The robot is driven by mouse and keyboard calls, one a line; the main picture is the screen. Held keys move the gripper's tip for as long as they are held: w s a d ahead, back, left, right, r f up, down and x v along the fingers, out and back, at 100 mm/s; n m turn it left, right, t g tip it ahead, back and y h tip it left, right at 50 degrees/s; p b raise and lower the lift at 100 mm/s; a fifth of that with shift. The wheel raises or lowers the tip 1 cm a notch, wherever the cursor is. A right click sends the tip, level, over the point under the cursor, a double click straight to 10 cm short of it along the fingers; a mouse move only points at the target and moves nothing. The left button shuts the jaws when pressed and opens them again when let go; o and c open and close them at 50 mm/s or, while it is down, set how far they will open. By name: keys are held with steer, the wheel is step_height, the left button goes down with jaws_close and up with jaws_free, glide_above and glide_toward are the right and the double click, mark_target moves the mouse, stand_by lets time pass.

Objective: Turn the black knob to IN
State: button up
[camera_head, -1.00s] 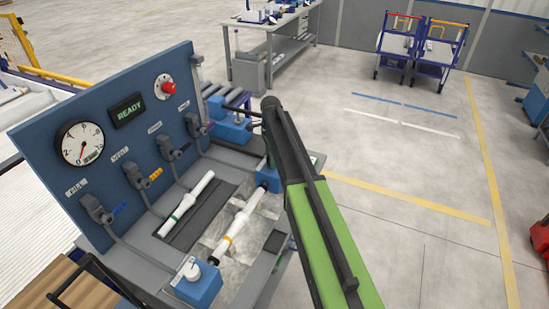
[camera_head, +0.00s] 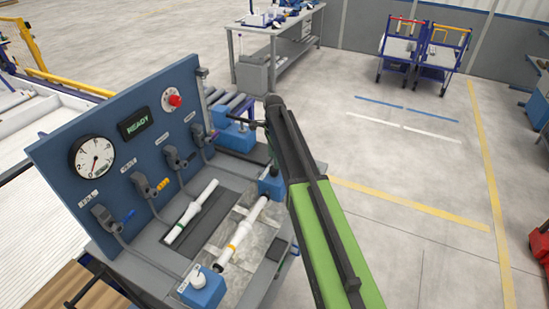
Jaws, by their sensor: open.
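My gripper (camera_head: 246,122) shows small and dark at the end of my green and black arm, beside the right edge of the blue panel (camera_head: 62,148). It looks open and holds nothing that I can see. Several dark fittings with small white labels sit in a row on the panel, among them one at the left (camera_head: 104,216) and one at the right (camera_head: 198,134). I cannot tell which part is the black knob, and the labels are too small to read. My gripper is apart from the left fittings; its distance to the right one is unclear.
The panel carries a gauge (camera_head: 92,157), a READY display (camera_head: 134,124) and a red button (camera_head: 175,100). Open floor (camera_head: 420,180) lies to the right.

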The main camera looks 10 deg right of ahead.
step_height(320, 180, up, 12)
steer(key=p, duration=0.9)
steer(key=shift+f+p, duration=0.2)
steer(key=shift+p, duration=0.2)
steer(key=shift+f, duration=0.1)
steer(key=s+f+n+b, duration=0.2)
steer(key=s+f+b, duration=0.9)
steer(key=s+f+n+b, duration=0.3)
steer(key=s+n, duration=1.1)
steer(key=s, duration=0.2)
steer(key=shift+s+d, duration=0.35)
steer(key=shift+d, duration=0.05)
